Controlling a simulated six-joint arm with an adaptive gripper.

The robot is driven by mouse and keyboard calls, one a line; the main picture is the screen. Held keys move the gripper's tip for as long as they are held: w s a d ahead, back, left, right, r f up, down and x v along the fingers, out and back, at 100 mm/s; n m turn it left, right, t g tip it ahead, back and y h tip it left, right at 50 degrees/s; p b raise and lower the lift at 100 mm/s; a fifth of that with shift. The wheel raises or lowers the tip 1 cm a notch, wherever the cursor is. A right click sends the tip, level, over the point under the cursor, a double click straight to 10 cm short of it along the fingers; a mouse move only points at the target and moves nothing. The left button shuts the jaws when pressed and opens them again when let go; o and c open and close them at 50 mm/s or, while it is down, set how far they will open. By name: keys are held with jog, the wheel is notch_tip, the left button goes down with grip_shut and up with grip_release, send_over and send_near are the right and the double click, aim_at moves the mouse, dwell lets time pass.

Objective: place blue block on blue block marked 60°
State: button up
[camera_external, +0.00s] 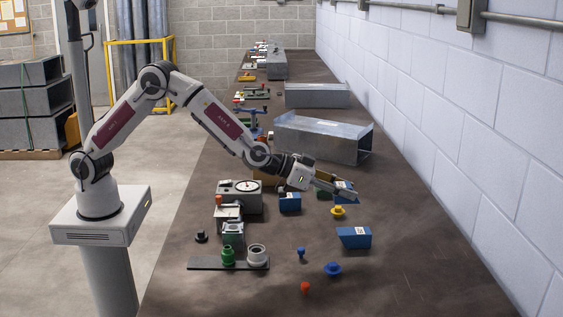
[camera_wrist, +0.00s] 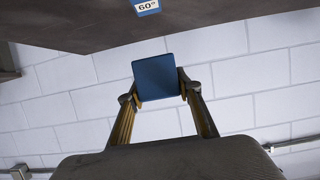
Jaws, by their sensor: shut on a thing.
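My gripper (camera_external: 343,190) is stretched out over the right half of the bench. In the wrist view my gripper (camera_wrist: 158,88) is shut on a plain blue block (camera_wrist: 157,76), with one finger at each side. The blue block marked 60° (camera_wrist: 146,9) is cut off by the top edge of the wrist view, apart from the held block. In the external view, a blue block with a slanted side and a white label (camera_external: 354,238) lies in front of my gripper. Another labelled blue block (camera_external: 290,203) lies to its left. Their labels are too small to read there.
A yellow piece (camera_external: 338,212) lies just below my gripper. A blue knob (camera_external: 333,269) and an orange peg (camera_external: 305,287) lie nearer the front. A grey gauge box (camera_external: 239,196) stands left. A metal duct (camera_external: 322,138) lies behind. The front right bench is clear.

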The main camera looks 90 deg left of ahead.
send_over(342, 231)
jog(key=shift+f, duration=3.05)
jog(key=shift+f, duration=0.1)
jog(key=shift+f, duration=1.75)
jog(key=shift+f, duration=0.15)
jog(key=o, duration=1.3)
jog(key=shift+o, duration=0.2)
jog(key=shift+s, duration=0.1)
jog(key=shift+s+r, duration=0.3)
jog(key=shift+s, duration=0.05)
jog(key=v, duration=1.1)
jog(key=shift+a, duration=0.1)
